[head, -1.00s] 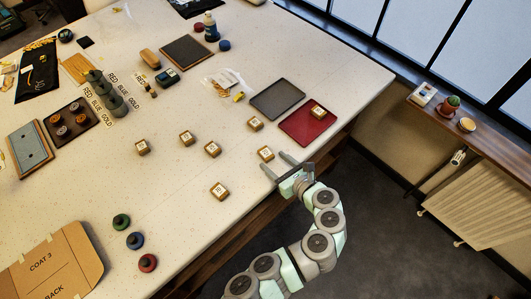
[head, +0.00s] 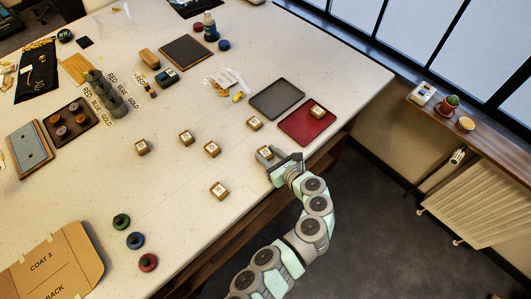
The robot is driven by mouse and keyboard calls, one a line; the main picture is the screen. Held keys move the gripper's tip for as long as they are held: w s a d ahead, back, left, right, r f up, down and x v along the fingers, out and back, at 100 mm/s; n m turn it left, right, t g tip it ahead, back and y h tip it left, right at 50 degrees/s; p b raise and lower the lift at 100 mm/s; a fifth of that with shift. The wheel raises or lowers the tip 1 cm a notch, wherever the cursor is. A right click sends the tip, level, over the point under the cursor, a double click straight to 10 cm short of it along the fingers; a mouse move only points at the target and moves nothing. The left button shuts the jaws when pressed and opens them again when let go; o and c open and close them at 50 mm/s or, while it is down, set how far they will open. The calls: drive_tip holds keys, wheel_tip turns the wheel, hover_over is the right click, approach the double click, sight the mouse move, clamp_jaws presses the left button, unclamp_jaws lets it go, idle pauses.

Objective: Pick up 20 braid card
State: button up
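Several small wooden blocks with pale labelled tops stand on the white table (head: 180,215). The labels are too small to read, so I cannot tell which is the 20 braid card. My gripper (head: 270,160) is at the table's right edge, at the block (head: 265,152) nearest to it. Its fingers partly hide that block, and I cannot tell whether they touch it. Other blocks are at the upper middle (head: 254,124), centre (head: 212,149), left (head: 186,137), far left (head: 142,147) and front (head: 219,190). One more block (head: 317,111) sits on the red tray (head: 300,130).
A grey tray (head: 277,99) lies beyond the red one. Three knobbed discs, green (head: 121,221), blue (head: 135,240) and red (head: 148,262), stand at the front left near a cardboard piece (head: 60,260). The table between the blocks and the discs is clear.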

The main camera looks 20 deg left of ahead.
clamp_jaws()
drive_tip(key=shift+r, duration=0.1)
idle(0.3)
